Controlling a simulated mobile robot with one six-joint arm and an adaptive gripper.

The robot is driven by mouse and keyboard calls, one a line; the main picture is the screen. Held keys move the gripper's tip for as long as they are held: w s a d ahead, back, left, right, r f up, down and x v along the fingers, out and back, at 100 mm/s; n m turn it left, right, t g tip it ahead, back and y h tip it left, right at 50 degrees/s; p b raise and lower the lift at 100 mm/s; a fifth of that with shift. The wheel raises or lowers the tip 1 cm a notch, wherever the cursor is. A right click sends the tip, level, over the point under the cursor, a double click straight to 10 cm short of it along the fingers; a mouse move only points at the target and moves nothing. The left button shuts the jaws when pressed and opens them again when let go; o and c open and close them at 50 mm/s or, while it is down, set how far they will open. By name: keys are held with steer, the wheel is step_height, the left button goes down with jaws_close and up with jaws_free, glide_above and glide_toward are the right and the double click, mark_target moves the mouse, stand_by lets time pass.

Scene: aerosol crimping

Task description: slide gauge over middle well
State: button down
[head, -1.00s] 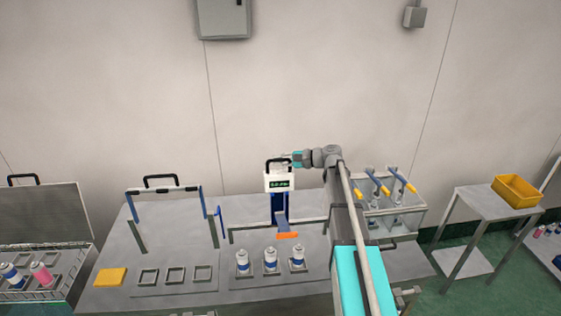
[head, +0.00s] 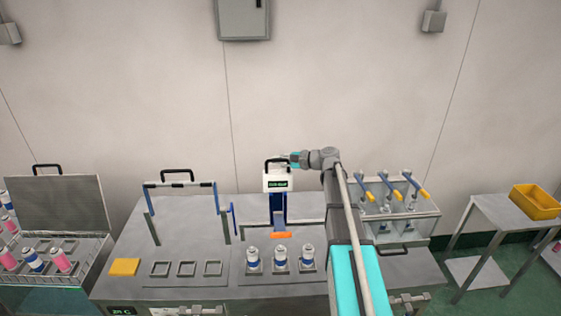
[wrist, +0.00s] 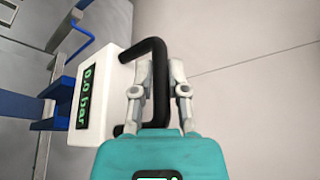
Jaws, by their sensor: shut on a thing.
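The gauge (head: 278,182) is a white box with a dark display and a black handle (head: 277,160), on a blue upright. An orange part (head: 281,235) sits at its foot, in line in the picture with the middle can. My gripper (head: 293,160) is shut on the handle; the wrist view shows its fingers (wrist: 158,66) on either side of the black bar. There the gauge display (wrist: 86,98) reads 0.0 bar. Three white-and-blue cans stand upright in a row of wells: left (head: 252,260), middle (head: 280,260), right (head: 307,260). The gap between orange part and can is unclear.
A blue-framed rail with a handle (head: 180,183) and empty square frames (head: 187,268) are to the left, beside a yellow block (head: 125,266). Blue levers with yellow grips (head: 396,194) stand right. A yellow bin (head: 537,201) sits on a side table.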

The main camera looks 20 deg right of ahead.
steer(key=c, duration=0.6)
jaws_free()
steer(key=shift+s+d, duration=0.1)
steer(key=shift+c, duration=0.2)
